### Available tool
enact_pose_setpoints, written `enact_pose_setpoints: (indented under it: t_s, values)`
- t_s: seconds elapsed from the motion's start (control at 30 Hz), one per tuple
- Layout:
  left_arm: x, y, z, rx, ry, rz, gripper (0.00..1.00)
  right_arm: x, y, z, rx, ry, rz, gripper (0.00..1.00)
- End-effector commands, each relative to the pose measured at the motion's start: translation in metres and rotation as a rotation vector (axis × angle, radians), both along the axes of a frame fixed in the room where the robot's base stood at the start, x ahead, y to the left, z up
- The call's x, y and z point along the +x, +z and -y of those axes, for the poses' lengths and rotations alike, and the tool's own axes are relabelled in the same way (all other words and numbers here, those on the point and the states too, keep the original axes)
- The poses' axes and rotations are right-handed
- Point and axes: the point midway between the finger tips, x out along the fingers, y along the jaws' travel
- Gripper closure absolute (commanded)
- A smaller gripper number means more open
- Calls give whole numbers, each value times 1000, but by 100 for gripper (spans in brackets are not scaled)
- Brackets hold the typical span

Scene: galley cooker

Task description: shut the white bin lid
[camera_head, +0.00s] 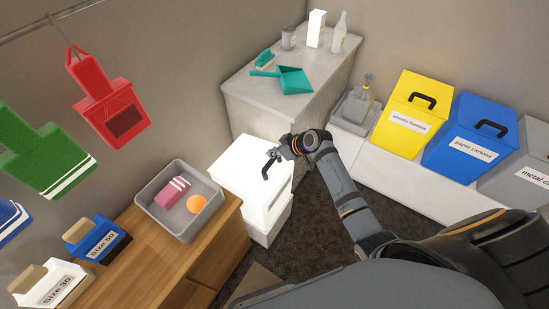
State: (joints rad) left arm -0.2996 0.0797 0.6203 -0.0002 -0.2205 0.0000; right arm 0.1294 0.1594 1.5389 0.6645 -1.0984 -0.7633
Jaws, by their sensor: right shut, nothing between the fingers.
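The white bin (240,172) stands left of centre, between the wooden cabinet and the grey counter. Its white lid (241,162) is over the body, with a black handle (266,168) on it. I cannot tell whether the lid is fully down or slightly raised. My right gripper (283,152) is shut and empty, at the upper right part of the lid beside the handle. I cannot tell whether it touches the lid or the handle. My right arm hides part of the floor to the right of the bin. My left gripper is out of view.
A wooden cabinet (213,245) holding a grey tray (158,209) stands left of the bin. A grey counter (245,92) stands behind. Yellow (411,112), blue (470,135) and grey (515,172) bins stand at right. Dark floor (310,235) shows beneath my arm.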

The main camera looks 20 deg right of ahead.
Motion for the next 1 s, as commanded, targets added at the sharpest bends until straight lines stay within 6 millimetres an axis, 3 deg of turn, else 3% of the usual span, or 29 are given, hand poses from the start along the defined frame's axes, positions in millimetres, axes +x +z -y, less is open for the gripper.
enact_pose_setpoints:
  t_s: [0.23, 0.67, 0.83, 1.0]
  values:
    - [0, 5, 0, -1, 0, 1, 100, -3, -32, 2, -3, -1, -3, 100]
    - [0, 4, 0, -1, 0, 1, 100, -4, -38, 3, -2, -2, -2, 100]
    - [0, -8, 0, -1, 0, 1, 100, -9, -55, 7, -3, -1, -4, 100]
    - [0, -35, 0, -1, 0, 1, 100, -20, -93, 16, -3, -2, -4, 100]
